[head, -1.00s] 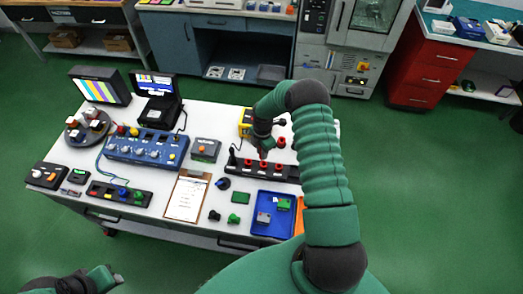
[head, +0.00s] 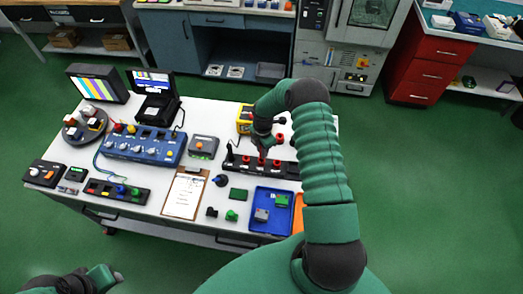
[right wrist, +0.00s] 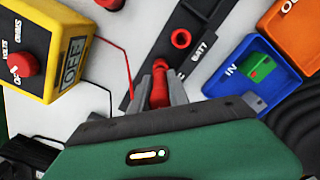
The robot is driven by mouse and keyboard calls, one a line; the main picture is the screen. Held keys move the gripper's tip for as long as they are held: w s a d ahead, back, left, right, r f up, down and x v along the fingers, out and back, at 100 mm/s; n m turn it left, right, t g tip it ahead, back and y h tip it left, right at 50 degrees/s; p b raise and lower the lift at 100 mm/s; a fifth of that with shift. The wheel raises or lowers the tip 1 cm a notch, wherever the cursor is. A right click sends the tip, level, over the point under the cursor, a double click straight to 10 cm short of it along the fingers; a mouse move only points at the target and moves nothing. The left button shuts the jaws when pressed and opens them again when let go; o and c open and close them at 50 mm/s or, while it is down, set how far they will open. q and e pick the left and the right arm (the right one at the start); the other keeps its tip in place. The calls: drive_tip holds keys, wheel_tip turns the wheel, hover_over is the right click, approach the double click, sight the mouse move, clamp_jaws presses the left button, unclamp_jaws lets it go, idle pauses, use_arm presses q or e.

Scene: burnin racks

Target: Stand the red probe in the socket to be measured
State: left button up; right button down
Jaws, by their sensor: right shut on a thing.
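My right gripper (head: 262,148) is over the black socket strip (head: 235,160), which carries several red sockets, on the white table. In the right wrist view the gripper (right wrist: 161,98) is shut on the red probe (right wrist: 160,76), whose upper part shows between the fingers. The strip (right wrist: 197,65) runs past it, with a red ring-shaped socket (right wrist: 181,39) and the word BATT beyond the probe. I cannot tell whether the probe's tip touches a socket. My left gripper (head: 105,278) is low at the left, away from the table; its jaws are too unclear to read.
A yellow meter (right wrist: 50,45) reading OFF stands near the strip, with a thin red lead trailing from it. A blue IN tray (right wrist: 222,82) and an orange OUT tray (right wrist: 297,35) are close by. A clipboard (head: 185,196) and blue instrument panel (head: 143,147) lie left.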

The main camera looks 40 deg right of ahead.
drive_tip(key=shift+w+a, duration=0.1)
drive_tip(key=shift+a, duration=0.25)
drive_tip(key=shift+f+b, duration=0.1)
drive_tip(key=shift+b, duration=0.2)
drive_tip(key=shift+d+f+b, duration=0.15)
drive_tip(key=shift+f+b, duration=0.15)
drive_tip(key=shift+f, duration=0.15)
drive_tip(key=shift+f+b, duration=0.35)
drive_tip(key=shift+f+b, duration=0.7)
drive_tip(key=shift+f, duration=0.1)
drive_tip(key=c, duration=1.2)
unclamp_jaws()
drive_tip(key=shift+o, duration=0.2)
